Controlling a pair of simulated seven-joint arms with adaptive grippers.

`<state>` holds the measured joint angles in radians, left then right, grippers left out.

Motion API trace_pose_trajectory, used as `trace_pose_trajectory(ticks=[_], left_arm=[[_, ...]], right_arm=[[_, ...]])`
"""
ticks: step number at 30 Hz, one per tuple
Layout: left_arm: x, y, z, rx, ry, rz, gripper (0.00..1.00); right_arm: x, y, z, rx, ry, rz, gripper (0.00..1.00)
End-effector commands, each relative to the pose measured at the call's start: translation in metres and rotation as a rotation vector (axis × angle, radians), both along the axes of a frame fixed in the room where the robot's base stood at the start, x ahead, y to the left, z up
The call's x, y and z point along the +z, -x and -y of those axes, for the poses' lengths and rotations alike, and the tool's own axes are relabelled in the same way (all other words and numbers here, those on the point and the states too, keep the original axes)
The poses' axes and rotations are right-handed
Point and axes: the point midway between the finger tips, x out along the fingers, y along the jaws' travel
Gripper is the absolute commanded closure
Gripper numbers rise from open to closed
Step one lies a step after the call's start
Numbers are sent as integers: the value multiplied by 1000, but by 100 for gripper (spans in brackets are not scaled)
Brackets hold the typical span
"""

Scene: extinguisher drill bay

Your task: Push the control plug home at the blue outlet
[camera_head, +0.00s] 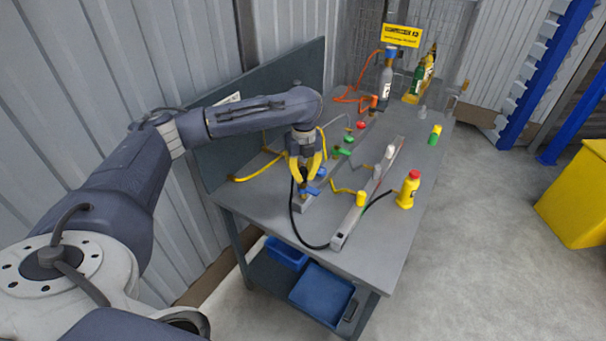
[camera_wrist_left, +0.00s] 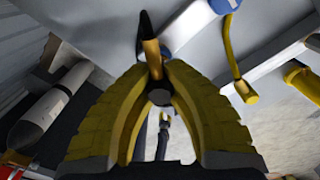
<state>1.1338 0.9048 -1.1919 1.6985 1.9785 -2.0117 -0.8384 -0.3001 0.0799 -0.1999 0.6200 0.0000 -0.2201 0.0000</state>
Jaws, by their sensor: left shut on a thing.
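My left gripper (camera_head: 304,176) points down over the near left part of the workbench, its yellow fingers closed on a dark plug (camera_head: 302,187). In the left wrist view, the plug (camera_wrist_left: 152,58) shows between the yellow fingertips (camera_wrist_left: 158,74), with a brass-coloured section and a black end. A black cable (camera_head: 293,213) hangs in a loop by the gripper. The blue outlet (camera_head: 313,191) is close beside and below the fingertips; a blue part (camera_wrist_left: 226,4) shows at the top of the left wrist view. Whether the plug touches the outlet is hidden. My right gripper is out of view.
A long grey rail (camera_head: 353,217) with a yellow plug (camera_head: 361,198) lies right of the gripper. A yellow bottle with a red cap (camera_head: 408,190) stands near the right edge. Green and red fittings (camera_head: 342,152) stand behind. The workbench (camera_head: 375,257) has bare room in front.

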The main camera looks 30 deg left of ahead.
Motion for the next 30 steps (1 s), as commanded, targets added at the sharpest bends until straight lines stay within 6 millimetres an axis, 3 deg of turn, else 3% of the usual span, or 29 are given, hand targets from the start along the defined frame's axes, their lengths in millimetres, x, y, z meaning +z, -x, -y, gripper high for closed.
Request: trace_pose_trajectory(ticks=[30], left_arm=[[-13,0,0,0,0,0,100]], right_arm=[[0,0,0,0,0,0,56]])
